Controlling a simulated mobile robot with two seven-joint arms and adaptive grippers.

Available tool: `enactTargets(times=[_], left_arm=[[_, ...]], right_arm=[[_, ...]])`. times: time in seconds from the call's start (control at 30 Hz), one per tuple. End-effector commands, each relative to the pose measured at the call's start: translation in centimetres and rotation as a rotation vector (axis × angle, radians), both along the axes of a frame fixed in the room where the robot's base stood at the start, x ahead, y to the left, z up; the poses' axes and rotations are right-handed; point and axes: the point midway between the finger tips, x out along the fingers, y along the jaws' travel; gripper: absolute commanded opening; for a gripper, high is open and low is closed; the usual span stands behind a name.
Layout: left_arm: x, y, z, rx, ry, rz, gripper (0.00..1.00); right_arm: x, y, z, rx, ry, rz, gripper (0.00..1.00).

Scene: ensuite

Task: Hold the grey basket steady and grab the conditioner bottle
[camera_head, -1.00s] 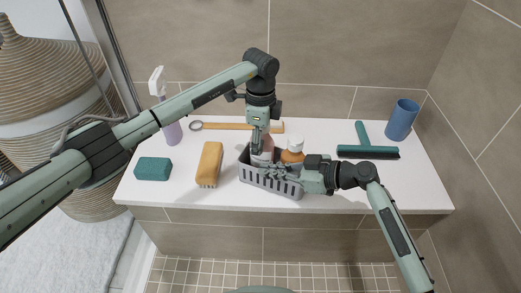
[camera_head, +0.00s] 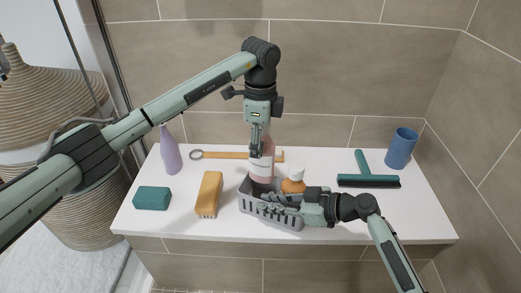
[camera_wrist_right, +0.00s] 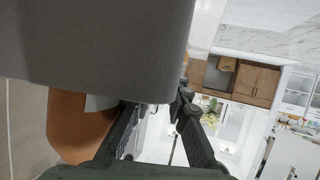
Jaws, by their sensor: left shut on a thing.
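The grey slotted basket (camera_head: 268,215) stands near the front edge of the white ledge. A pink bottle with a pale label (camera_head: 261,170), apparently the conditioner, is upright with its lower end at the basket's back left; I cannot tell if its base is clear of the rim. My left gripper (camera_head: 258,142) is shut on its top from above. An orange bottle with a white cap (camera_head: 293,183) is in the basket's right part; an orange-brown surface (camera_wrist_right: 75,125) shows in the right wrist view. My right gripper (camera_head: 296,205) is at the basket's right side; its grip is unclear.
A wooden-handled brush (camera_head: 222,155) lies behind. A squeegee (camera_head: 368,181) and a blue cup (camera_head: 401,149) are right. The right front ledge is clear.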

Motion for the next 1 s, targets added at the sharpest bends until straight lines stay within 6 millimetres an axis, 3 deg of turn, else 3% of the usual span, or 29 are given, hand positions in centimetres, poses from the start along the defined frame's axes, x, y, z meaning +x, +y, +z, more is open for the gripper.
enactTargets(times=[0.47,1.0], left_arm=[[0.0,0.0,0.1,-0.001,-0.002,0.000,0.00],[0.0,0.0,0.1,-0.001,-0.002,0.000,0.00]], right_arm=[[-0.1,-0.7,0.6,0.003,-0.006,-0.003,0.29],[-3.5,-9.1,4.2,0.000,-0.002,-0.002,0.29]])
